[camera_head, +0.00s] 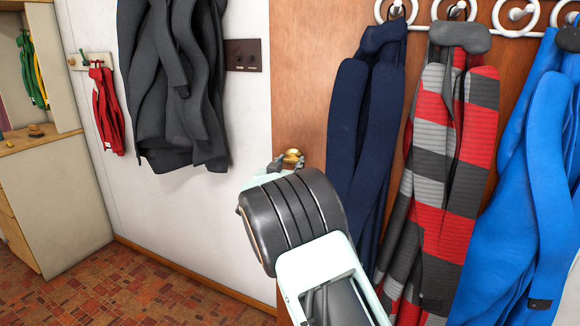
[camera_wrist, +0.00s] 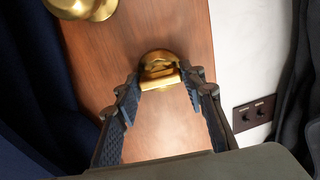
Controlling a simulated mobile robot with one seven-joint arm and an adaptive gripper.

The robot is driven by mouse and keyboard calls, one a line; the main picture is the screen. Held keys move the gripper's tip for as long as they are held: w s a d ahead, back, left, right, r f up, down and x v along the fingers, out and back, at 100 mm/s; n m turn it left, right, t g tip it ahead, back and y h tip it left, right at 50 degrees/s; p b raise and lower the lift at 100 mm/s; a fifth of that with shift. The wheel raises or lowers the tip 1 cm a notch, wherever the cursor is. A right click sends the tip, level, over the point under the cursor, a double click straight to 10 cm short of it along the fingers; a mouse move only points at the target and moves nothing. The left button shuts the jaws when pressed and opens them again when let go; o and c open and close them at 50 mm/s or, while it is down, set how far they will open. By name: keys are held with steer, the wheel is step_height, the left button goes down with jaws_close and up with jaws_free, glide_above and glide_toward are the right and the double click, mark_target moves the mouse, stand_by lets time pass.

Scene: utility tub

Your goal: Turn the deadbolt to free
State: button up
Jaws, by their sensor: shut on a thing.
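The brass deadbolt (camera_wrist: 158,66) sits on the brown wooden door (camera_wrist: 150,25) near its edge. It has a round base and a thumb-turn. My gripper (camera_wrist: 160,85) is at the deadbolt in the wrist view, with one fingertip on each side of the thumb-turn, shut on it. In the head view my gripper (camera_head: 276,164) reaches the door edge. The brass piece (camera_head: 292,156) shows just beyond its fingers there, and my arm hides the door below it. A round brass knob (camera_wrist: 82,6) is at the top left of the wrist view.
Navy (camera_head: 366,130), striped (camera_head: 440,170) and blue (camera_head: 530,180) garments hang from the door's white hook rack (camera_head: 456,10), close right of my arm. A dark grey coat (camera_head: 172,80) and a dark switch plate (camera_head: 243,55) are on the white wall. The tiled floor (camera_head: 130,285) at left is clear.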

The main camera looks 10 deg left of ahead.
stand_by(0.4)
steer(key=o, duration=1.2)
steer(key=shift+c, duration=0.2)
steer(key=s+a, duration=0.2)
steer(key=s, duration=0.9)
steer(key=shift+s, duration=0.4)
steer(key=shift+a, duration=0.1)
